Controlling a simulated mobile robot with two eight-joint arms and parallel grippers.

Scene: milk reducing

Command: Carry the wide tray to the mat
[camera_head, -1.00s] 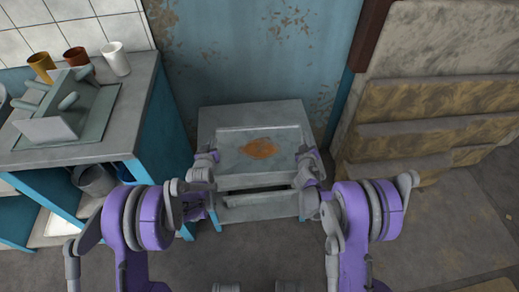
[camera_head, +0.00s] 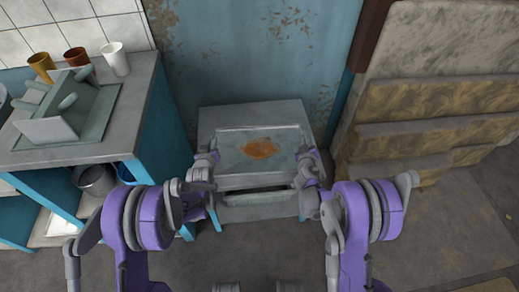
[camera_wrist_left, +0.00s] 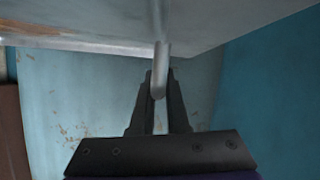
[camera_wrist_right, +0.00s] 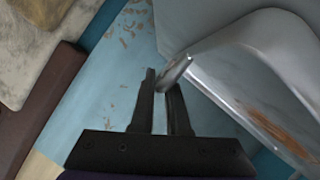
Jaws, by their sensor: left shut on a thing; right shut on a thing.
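The wide grey tray (camera_head: 232,166) lies level over a grey stand in the middle of the head view. An orange patch shows on its floor. My left gripper (camera_head: 207,158) is shut on the tray's left handle, a pale bar that shows between the fingers in the left wrist view (camera_wrist_left: 158,85). My right gripper (camera_head: 306,154) is shut on the right handle; in the right wrist view its fingers (camera_wrist_right: 163,85) close on a metal bar. I cannot tell whether the tray touches the stand. I cannot make out the mat for certain.
The grey stand (camera_head: 250,112) backs onto a blue wall. A counter (camera_head: 140,95) at the left bears several cups and a grey rack (camera_head: 60,118). A metal pot (camera_head: 96,180) sits below it. Stepped boards (camera_head: 430,110) stand at the right. The floor at lower right is clear.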

